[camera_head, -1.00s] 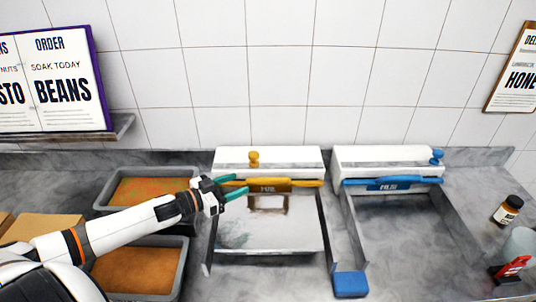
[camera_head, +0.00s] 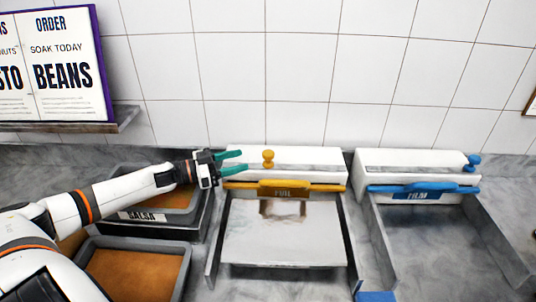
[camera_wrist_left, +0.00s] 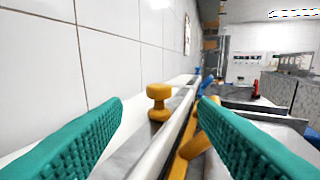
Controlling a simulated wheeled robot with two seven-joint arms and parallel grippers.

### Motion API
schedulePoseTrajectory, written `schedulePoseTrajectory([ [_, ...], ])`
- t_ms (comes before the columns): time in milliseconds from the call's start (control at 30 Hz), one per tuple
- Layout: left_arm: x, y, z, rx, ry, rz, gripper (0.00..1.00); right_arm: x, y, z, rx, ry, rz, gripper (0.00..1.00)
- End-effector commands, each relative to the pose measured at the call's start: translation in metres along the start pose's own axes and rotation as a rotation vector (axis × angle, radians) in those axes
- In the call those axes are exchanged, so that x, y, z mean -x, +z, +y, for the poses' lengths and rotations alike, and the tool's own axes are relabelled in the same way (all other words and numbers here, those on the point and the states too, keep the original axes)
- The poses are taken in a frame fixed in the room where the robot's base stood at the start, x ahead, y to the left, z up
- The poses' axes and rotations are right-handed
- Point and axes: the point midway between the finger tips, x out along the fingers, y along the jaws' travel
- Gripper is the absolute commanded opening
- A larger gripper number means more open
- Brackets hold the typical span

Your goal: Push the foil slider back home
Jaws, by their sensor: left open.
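The foil dispenser (camera_head: 315,157) is a white box with a yellow bar (camera_head: 284,190) marked FOIL across its front. Its slider, a small yellow knob (camera_head: 268,158), stands on the top, left of the middle. My left gripper (camera_head: 243,161) is open and empty at the box's left end, its teal fingers pointing right toward the knob. In the left wrist view the knob (camera_wrist_left: 159,102) shows ahead in the gap between the spread fingers, with no visible contact. My right gripper is not in view.
A film dispenser (camera_head: 410,163) with a blue knob (camera_head: 473,161) and bar stands to the right. Trays with brown contents, one marked SALSA (camera_head: 142,215), sit under and beside my left arm. A tiled wall rises close behind the dispensers. A blue block (camera_head: 375,296) lies at the front.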

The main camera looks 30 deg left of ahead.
Motion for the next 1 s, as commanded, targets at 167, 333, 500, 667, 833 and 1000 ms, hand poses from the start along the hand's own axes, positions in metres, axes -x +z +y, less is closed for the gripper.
schedulePoseTrajectory([
  [167, -0.03, 0.004, 0.0, -0.001, 0.001, -0.007, 0.53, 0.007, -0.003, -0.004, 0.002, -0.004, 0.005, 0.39],
  [333, -0.059, 0.004, 0.0, -0.001, 0.0, -0.006, 0.53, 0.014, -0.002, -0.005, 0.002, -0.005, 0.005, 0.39],
  [500, -0.084, 0.003, 0.0, 0.0, 0.002, -0.003, 0.53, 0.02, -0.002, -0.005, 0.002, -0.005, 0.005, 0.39],
  [667, -0.096, 0.001, 0.0, 0.0, 0.001, -0.001, 0.53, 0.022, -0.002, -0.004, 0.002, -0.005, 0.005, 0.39],
  [833, -0.098, 0.0, 0.0, -0.001, 0.0, 0.001, 0.53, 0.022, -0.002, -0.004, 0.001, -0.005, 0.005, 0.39],
  [1000, -0.098, 0.0, 0.0, -0.001, 0.0, 0.0, 0.5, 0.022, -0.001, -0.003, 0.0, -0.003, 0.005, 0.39],
])
